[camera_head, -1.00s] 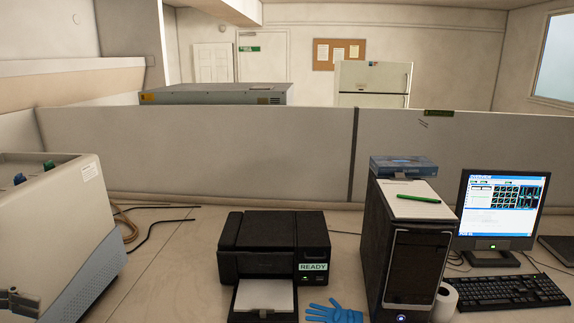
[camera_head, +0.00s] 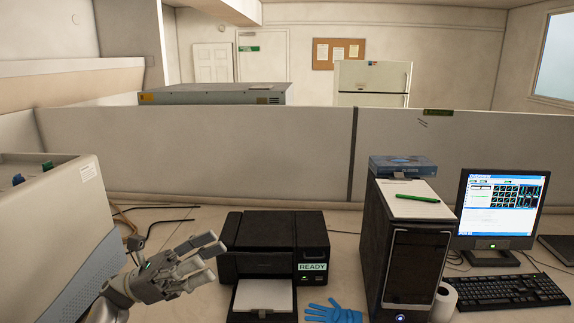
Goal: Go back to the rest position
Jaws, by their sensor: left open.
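My left gripper (camera_head: 208,262) is in the head view at the lower left, with its arm coming up from the bottom edge. Its grey fingers point right, spread open, and I see nothing between them. It appears in front of the gap between the beige instrument (camera_head: 50,235) and the black printer (camera_head: 272,250). The fingertips overlap the printer's left edge in the picture; I cannot tell whether they touch it. My right gripper is out of view.
White paper (camera_head: 264,294) lies in the printer's tray, with a blue glove (camera_head: 333,312) beside it. A black computer tower (camera_head: 412,265) carries a notepad and green pen (camera_head: 415,198). A monitor (camera_head: 499,207), keyboard (camera_head: 508,291) and paper roll (camera_head: 445,302) are at right. A partition (camera_head: 200,150) closes the back.

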